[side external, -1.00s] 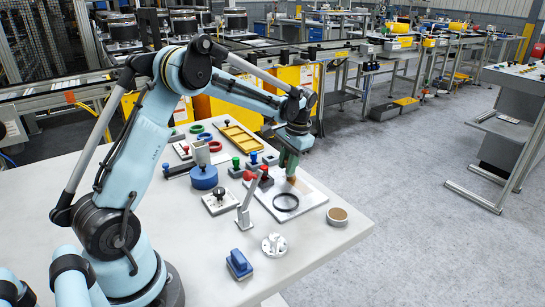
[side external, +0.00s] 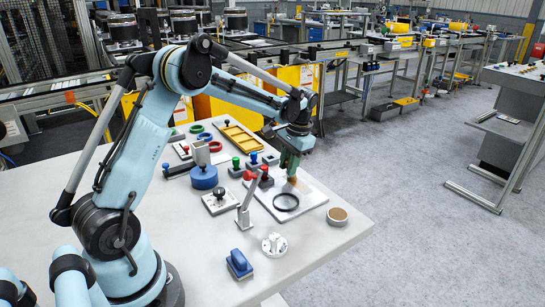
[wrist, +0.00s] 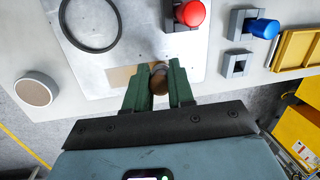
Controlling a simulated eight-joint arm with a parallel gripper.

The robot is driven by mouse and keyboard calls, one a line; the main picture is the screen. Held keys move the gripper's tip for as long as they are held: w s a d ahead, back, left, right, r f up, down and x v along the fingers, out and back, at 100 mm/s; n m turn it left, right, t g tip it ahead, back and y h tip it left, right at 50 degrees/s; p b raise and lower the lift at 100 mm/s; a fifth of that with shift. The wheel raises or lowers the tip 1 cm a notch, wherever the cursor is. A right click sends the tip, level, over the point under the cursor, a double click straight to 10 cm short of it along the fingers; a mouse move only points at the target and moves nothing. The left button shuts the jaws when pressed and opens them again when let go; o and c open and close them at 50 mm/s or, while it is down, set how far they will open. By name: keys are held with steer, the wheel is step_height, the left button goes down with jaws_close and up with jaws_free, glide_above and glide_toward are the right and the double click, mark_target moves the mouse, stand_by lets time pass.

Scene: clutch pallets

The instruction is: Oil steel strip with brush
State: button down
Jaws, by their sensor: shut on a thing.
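My gripper (wrist: 160,92), with green fingers, is shut on a brown rounded thing, seemingly the brush (wrist: 159,80). In the side view my gripper (side external: 290,163) points down over the far part of a pale metal plate (side external: 313,196). The brush's lower end is hidden, so I cannot tell whether it touches the plate. The plate also shows in the wrist view (wrist: 140,38). A tan rectangular patch (wrist: 119,76) lies on it, just left of the brush. I cannot tell whether that patch or the plate is the steel strip.
A black ring (side external: 286,202) lies on the plate. A round brown-topped disc (side external: 337,215) sits near the table edge. A red-knobbed block (wrist: 187,15), a blue-knobbed block (wrist: 255,25) and a yellow tray (wrist: 296,55) stand nearby.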

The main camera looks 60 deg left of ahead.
steer(key=shift+d, duration=2.6)
steer(key=shift+d+r, duration=0.1)
steer(key=shift+d, duration=1.2)
steer(key=shift+r, duration=2.95)
